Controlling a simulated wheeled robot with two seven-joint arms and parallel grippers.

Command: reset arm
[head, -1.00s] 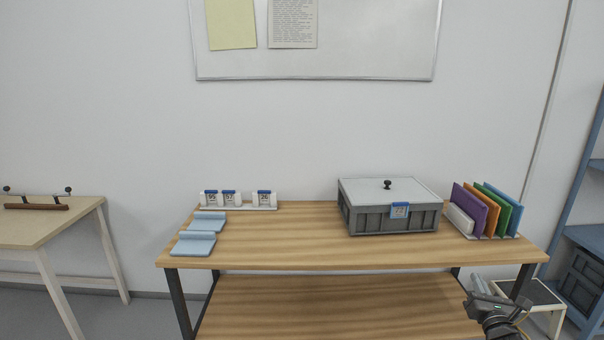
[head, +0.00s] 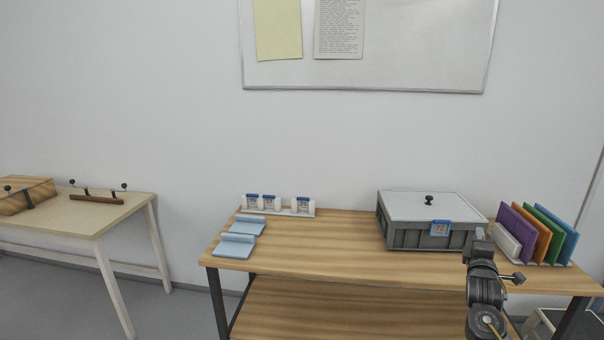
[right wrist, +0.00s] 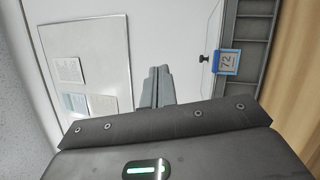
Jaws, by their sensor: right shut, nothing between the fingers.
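My right gripper (head: 479,238) is raised at the right of the head view, in front of the grey lidded crate (head: 408,235) on the wooden table. Its fingers show in the right wrist view (right wrist: 157,88), pressed together and empty. In that view the crate (right wrist: 252,40) with its blue-framed number tag (right wrist: 227,62) is to the right of the fingers, apart from them. My left gripper is not in view.
The wooden table (head: 340,252) holds blue folded pads (head: 237,245), a rack of small white tagged pieces (head: 278,207) and coloured upright panels (head: 540,232). A pale side table (head: 110,212) stands left. Floor shows between the tables.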

